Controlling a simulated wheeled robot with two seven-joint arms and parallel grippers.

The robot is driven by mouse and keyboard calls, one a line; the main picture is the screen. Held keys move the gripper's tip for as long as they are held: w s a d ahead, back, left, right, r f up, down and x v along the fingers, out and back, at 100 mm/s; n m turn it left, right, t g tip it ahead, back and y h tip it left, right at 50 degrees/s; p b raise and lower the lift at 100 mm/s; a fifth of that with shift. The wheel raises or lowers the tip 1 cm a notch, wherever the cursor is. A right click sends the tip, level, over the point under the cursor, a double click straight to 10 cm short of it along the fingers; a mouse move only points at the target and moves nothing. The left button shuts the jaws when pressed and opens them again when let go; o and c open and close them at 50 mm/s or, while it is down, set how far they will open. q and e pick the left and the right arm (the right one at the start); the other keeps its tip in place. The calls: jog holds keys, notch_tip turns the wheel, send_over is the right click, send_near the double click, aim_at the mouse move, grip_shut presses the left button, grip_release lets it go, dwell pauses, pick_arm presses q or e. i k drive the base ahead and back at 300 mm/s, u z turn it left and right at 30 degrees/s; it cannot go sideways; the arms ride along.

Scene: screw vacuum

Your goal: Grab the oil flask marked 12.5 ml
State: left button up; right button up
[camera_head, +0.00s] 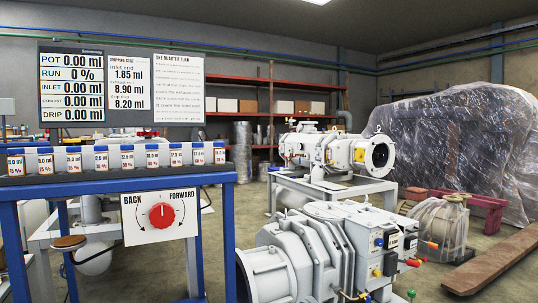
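Several small white oil flasks with blue tops stand in a row on a dark shelf (120,183) of a blue-framed stand at the left. Each has a label with a ml figure and red print below it. The labels are too small to read surely. The fourth flask from the left (101,158) may read 12.5 ml, but its neighbour to the right (127,157) looks much alike, so I cannot tell for certain which is marked 12.5 ml. All flasks stand upright, close together. Neither of my grippers is in view.
A white panel with a red BACK/FORWARD knob (161,215) hangs below the shelf. A display board (121,84) stands behind the flasks. A large grey pump (318,252) fills the lower middle; another pump (335,150) stands behind. A wooden beam (495,260) lies at the right.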

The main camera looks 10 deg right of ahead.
aim_at(101, 152)
jog(key=z, duration=0.95)
jog(key=i, duration=0.9)
jog(key=u, duration=2.1)
jog(key=k, duration=0.5)
jog(key=u, duration=2.05)
jog(key=i, duration=1.65)
jog(key=z, duration=2.55)
